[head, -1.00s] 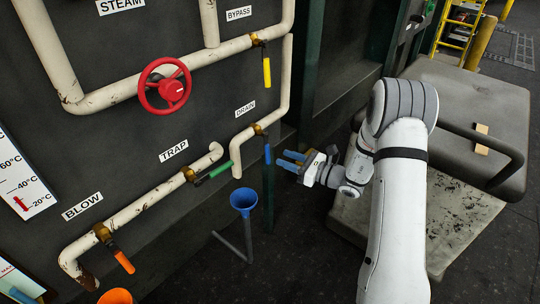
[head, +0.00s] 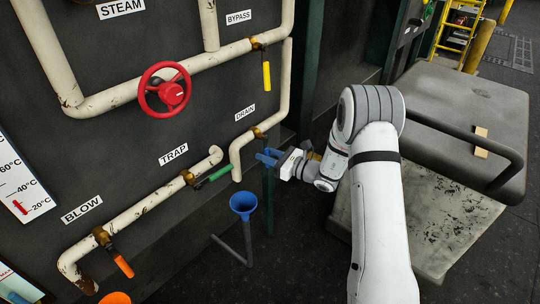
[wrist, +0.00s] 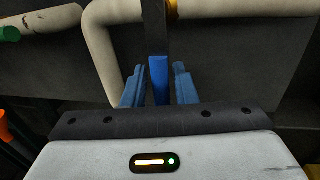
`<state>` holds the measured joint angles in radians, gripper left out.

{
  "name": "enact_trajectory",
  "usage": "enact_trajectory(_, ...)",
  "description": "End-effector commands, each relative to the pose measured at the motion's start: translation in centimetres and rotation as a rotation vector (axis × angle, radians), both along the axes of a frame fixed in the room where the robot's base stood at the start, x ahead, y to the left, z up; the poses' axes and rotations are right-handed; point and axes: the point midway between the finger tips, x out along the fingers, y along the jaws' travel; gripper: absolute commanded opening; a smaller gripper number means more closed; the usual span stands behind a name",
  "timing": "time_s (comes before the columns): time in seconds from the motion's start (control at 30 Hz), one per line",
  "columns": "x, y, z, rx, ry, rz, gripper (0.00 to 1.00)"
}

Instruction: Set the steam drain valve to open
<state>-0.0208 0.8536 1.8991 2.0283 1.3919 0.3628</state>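The drain valve has a brass body (head: 257,132) on the cream pipe under the DRAIN label (head: 245,112). Its blue lever hangs down from the body, and in the wrist view the blue handle (wrist: 159,78) stands between my fingers. My gripper (head: 267,157) is at the lever in the head view, where its blue fingers largely hide the handle. In the wrist view my gripper (wrist: 158,88) is open, with a finger on each side of the handle and a visible gap to each.
A yellow bypass lever (head: 266,76) hangs above, and a green trap lever (head: 212,177) lies to the left. A blue funnel (head: 243,204) stands below left. A dark green post (head: 268,205) is just below my gripper. A grey cart (head: 465,115) stands at right.

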Motion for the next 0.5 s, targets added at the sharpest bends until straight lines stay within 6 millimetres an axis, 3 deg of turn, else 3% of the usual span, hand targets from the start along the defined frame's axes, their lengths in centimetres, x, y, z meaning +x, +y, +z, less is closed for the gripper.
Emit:
enact_trajectory(0.3, -0.04, 0.04, 0.00, 0.000, 0.000, 0.001, 0.00)
enact_trajectory(0.5, -0.07, 0.08, -0.01, 0.000, 0.000, 0.002, 0.00)
